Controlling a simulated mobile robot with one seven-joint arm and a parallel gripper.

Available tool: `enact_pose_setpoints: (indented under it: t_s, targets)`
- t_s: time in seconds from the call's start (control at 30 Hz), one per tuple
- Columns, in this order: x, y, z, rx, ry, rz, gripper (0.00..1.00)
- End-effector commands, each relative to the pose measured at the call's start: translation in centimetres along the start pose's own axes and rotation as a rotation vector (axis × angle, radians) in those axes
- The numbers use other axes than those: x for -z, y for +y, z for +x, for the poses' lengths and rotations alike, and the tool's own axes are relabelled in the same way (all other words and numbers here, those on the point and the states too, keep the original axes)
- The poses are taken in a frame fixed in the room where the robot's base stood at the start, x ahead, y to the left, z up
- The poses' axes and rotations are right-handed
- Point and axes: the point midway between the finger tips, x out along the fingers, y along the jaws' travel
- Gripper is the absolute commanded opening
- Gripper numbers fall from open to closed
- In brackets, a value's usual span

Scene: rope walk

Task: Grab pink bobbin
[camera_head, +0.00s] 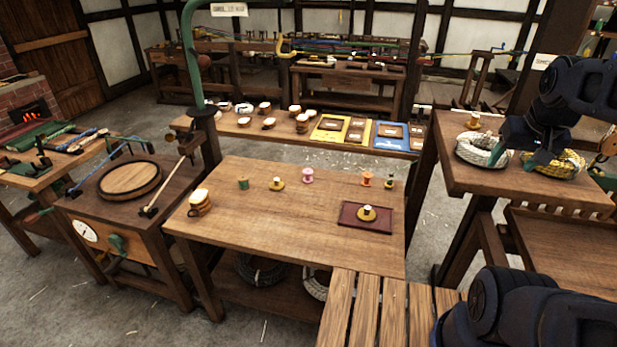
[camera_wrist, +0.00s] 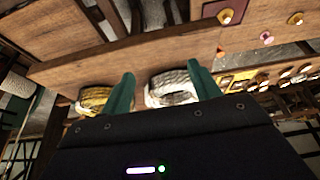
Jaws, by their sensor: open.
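The pink bobbin (camera_head: 308,176) stands near the back edge of the central wooden table (camera_head: 270,225). It also shows small at the upper right of the wrist view (camera_wrist: 266,38). My gripper (camera_head: 517,158) is far to its right, over the right-hand bench (camera_head: 460,178) with the rope coils. Its two green fingers are spread in the wrist view (camera_wrist: 160,70), with nothing held between them. A white rope coil (camera_wrist: 172,88) lies beyond the gap between the fingers.
Around the pink bobbin stand a green bobbin (camera_head: 243,183), a yellow one (camera_head: 277,184) and an orange one (camera_head: 367,178). A dark red tray (camera_head: 350,221) bears another yellow-based bobbin. A twine stack (camera_head: 200,203) stands at left. The table's middle is clear. A yellow coil (camera_head: 562,165) lies near my gripper.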

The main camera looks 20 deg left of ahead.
Motion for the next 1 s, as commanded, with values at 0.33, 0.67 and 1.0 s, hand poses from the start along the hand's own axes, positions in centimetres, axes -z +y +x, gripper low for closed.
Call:
enact_pose_setpoints:
  t_s: [0.33, 0.67, 1.0]
  targets:
    - [0.0, 0.0, 0.0, 0.0, 0.0, 0.0, 0.45]
    - [0.4, -0.1, 0.0, 0.001, -0.002, -0.01, 0.45]
    - [7.7, -2.6, 0.3, 0.024, -0.048, -0.218, 0.45]
